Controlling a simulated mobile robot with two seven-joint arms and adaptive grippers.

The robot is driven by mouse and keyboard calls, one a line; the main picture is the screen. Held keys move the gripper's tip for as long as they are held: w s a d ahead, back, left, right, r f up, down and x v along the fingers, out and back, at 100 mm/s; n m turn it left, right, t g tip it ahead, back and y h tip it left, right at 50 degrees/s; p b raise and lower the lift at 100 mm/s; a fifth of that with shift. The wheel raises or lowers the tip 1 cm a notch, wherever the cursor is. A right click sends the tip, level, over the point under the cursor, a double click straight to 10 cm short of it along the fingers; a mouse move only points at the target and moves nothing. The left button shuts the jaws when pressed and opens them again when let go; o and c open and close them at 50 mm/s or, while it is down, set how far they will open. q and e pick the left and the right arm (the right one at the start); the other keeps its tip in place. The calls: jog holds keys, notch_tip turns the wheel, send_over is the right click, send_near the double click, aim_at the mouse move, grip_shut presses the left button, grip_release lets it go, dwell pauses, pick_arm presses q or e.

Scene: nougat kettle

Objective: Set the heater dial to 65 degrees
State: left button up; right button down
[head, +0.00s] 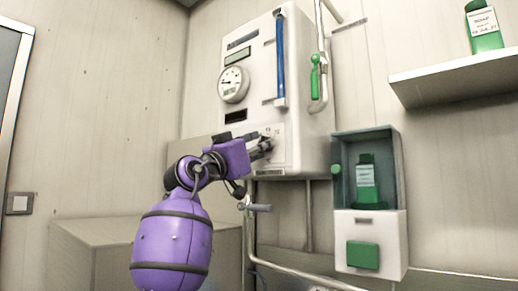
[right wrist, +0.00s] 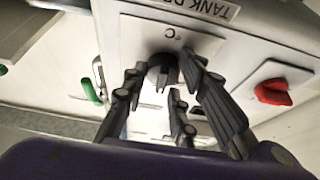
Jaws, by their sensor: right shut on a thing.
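The heater (head: 290,100) is a white wall box with a round gauge (head: 234,84) on its front. The heater dial (right wrist: 162,70) is a dark knob on a white panel marked °C, seen upside down in the right wrist view. My right gripper (head: 264,146) reaches the lower front of the heater; in the right wrist view its dark fingers (right wrist: 165,85) are closed around the dial. The fingers cover much of the dial's scale, and I cannot read its setting. My left gripper is not in view.
A red knob (right wrist: 273,91) sits beside the dial panel. A green-handled valve (head: 315,77) is on the pipe at the heater's right. A soap dispenser (head: 375,255) with a green bottle (head: 367,182) hangs lower right. A shelf (head: 455,82) juts out at upper right.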

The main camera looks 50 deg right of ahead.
jog(key=shift+s+r, duration=0.2)
jog(key=shift+s, duration=0.05)
jog(key=c, duration=1.7)
grip_release()
jog(key=shift+o, duration=0.6)
jog(key=shift+s, duration=0.15)
jog(key=w+v, duration=0.1)
jog(key=v, duration=1.1)
jog(key=shift+s, duration=0.35)
